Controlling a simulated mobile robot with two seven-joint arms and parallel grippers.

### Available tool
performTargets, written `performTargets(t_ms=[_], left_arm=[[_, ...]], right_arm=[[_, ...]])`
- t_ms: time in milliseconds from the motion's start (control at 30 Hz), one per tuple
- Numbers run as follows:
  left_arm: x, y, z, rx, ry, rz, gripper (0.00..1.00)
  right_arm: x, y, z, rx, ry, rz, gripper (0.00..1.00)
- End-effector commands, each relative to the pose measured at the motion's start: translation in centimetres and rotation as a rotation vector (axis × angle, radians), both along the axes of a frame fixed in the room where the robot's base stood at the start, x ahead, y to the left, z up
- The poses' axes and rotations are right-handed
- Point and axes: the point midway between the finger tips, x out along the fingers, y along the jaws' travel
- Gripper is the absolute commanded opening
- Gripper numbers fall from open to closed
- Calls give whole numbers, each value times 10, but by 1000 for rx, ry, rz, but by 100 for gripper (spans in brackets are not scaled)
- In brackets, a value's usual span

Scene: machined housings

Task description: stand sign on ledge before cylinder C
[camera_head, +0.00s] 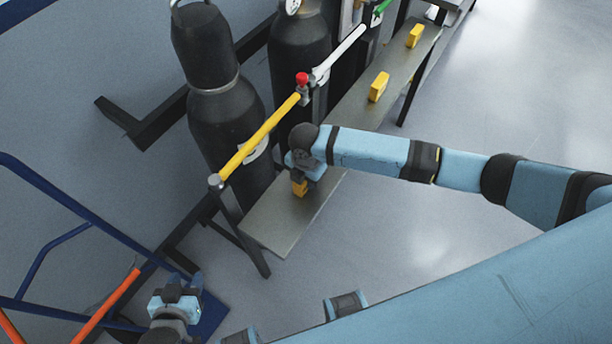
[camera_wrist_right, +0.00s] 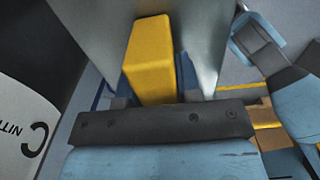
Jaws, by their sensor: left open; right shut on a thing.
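My right gripper (camera_head: 301,172) is shut on a yellow sign (camera_head: 300,188), which is at the near end of the grey ledge (camera_head: 268,222). The sign also shows between the fingers in the right wrist view (camera_wrist_right: 150,60). Whether its base touches the ledge I cannot tell. The black cylinder C (camera_head: 222,118) stands beside that end of the ledge, behind the yellow rail. Its white label with a letter C shows in the right wrist view (camera_wrist_right: 22,125). My left gripper (camera_head: 182,282) is open and empty at the lower left, away from the ledge.
Two more yellow signs (camera_head: 379,86) (camera_head: 414,35) stand further along the ledge. A yellow rail (camera_head: 258,137) with a red knob (camera_head: 302,78) runs between cylinder and ledge. A second dark cylinder (camera_head: 298,50) stands behind. A blue hand truck (camera_head: 75,222) is at left. Floor right of the ledge is clear.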

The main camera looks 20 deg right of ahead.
Motion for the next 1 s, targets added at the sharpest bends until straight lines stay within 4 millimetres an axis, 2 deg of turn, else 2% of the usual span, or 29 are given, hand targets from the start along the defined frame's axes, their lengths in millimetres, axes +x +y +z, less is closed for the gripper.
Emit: performTargets(t_ms=[233,267,367,733,867,1000], left_arm=[[0,0,0,0,0,0,44],[0,0,0,0,0,0,44],[0,0,0,0,-1,0,44],[1,0,3,-1,-5,0,44],[1,0,4,-2,-5,-1,44],[1,-1,4,-2,-5,-1,44]], right_arm=[[0,0,-2,0,0,-1,7],[0,0,-3,0,0,-1,34],[0,0,-2,0,0,-1,57],[1,0,4,1,-1,-1,57],[1,0,23,2,-2,-2,57],[1,0,54,2,-3,0,57]])
